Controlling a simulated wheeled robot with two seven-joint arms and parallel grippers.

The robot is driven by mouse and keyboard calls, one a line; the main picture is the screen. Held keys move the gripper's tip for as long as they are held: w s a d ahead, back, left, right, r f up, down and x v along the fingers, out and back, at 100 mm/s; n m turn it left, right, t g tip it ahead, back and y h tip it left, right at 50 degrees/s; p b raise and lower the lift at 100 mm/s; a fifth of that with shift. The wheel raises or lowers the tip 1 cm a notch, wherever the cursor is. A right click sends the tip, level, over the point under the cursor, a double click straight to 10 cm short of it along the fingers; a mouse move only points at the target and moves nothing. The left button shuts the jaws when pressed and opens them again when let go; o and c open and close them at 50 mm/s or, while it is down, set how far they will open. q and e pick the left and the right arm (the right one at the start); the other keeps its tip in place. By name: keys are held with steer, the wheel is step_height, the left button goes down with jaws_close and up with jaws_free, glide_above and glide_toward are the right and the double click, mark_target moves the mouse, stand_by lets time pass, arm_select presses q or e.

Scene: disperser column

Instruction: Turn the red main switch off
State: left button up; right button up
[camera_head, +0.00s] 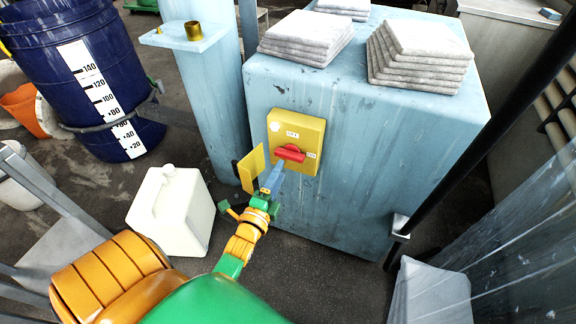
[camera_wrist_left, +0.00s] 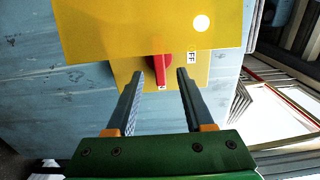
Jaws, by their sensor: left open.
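The yellow switch box (camera_head: 311,131) is on the front of a light-blue cabinet (camera_head: 345,190). Its red switch handle (camera_head: 290,153) lies roughly level, with one label above it and one at its right end; both are too small to read surely. My left gripper (camera_head: 275,174) is open just below and in front of the handle. In the left wrist view the red handle (camera_wrist_left: 161,69) shows between and beyond the fingers of the left gripper (camera_wrist_left: 156,84), with a gap on each side. A partly hidden label (camera_wrist_left: 191,57) sits beside it. My right gripper is not in view.
A yellow plate (camera_head: 251,168) stands just left of the switch box, close to my left gripper. A light-blue column (camera_head: 205,100) and white canister (camera_head: 171,207) are left of the cabinet. Stacked grey sacks (camera_head: 305,37) lie on top. A dark slanting pole (camera_head: 480,145) crosses the right.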

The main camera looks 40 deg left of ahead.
mark_target(288, 158)
arm_select(q)
steer(key=x, duration=0.5)
steer(key=shift+w+b, duration=0.25)
steer(key=shift+b, duration=0.05)
jaws_close()
steer(key=shift+n, duration=0.3)
steer(key=n+p, duration=0.1)
steer(key=n, duration=0.2)
steer(key=shift+n, duration=0.4)
steer(key=n, duration=0.4)
steer(key=shift+n, duration=0.3)
steer(key=n+p, duration=0.1)
steer(key=n, duration=0.3)
steer(key=shift+f+n, duration=0.1)
steer(key=shift+n, duration=2.4)
